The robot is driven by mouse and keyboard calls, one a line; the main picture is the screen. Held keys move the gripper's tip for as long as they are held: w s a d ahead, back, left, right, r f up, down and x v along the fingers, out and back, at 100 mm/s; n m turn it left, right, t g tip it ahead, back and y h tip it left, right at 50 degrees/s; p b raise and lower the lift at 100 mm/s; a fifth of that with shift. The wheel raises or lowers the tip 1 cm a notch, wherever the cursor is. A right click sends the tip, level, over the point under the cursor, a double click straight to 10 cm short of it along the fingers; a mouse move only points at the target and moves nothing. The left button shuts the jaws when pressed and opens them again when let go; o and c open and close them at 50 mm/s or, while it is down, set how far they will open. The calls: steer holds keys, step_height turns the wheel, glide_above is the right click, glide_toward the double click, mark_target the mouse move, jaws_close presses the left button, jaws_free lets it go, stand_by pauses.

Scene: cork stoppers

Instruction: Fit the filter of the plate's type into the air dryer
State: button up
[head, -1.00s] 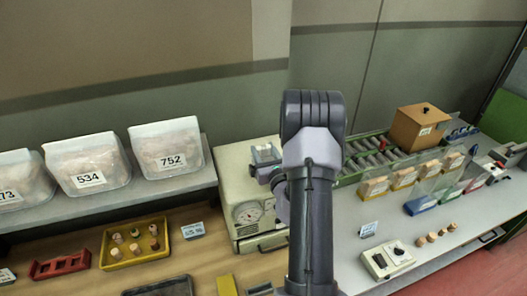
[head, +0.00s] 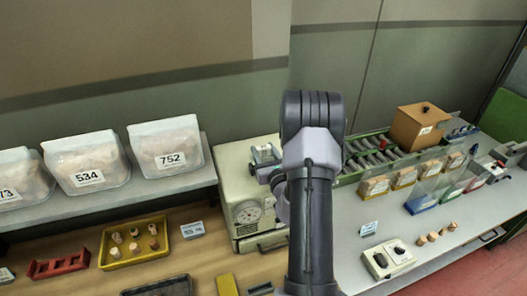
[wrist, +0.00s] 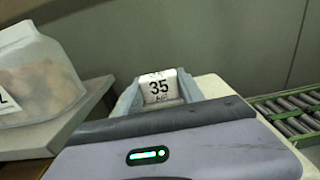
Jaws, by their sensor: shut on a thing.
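A beige machine (head: 237,185) with a round dial (head: 248,213) on its front stands between the wooden bench and the grey table. I take it for the air dryer, but its name cannot be read. My gripper (head: 265,155) is just over its top, partly hidden by my arm. In the wrist view, my gripper (wrist: 158,92) is shut on a small whitish block marked 35 (wrist: 159,86), which I take for the filter. I cannot tell whether the block touches the machine. No type plate can be read.
Clear bags marked 534 (head: 87,168) and 752 (head: 167,150) stand on a shelf at left. A yellow tray (head: 110,262) of corks and a red rack (head: 58,264) lie below. At right are a roller conveyor (head: 372,158), a wooden box (head: 418,127) and a small control box (head: 388,258).

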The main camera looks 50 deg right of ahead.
steer(key=shift+f+b, duration=1.25)
steer(key=shift+f, duration=0.25)
stand_by(0.9)
steer(key=o, duration=1.4)
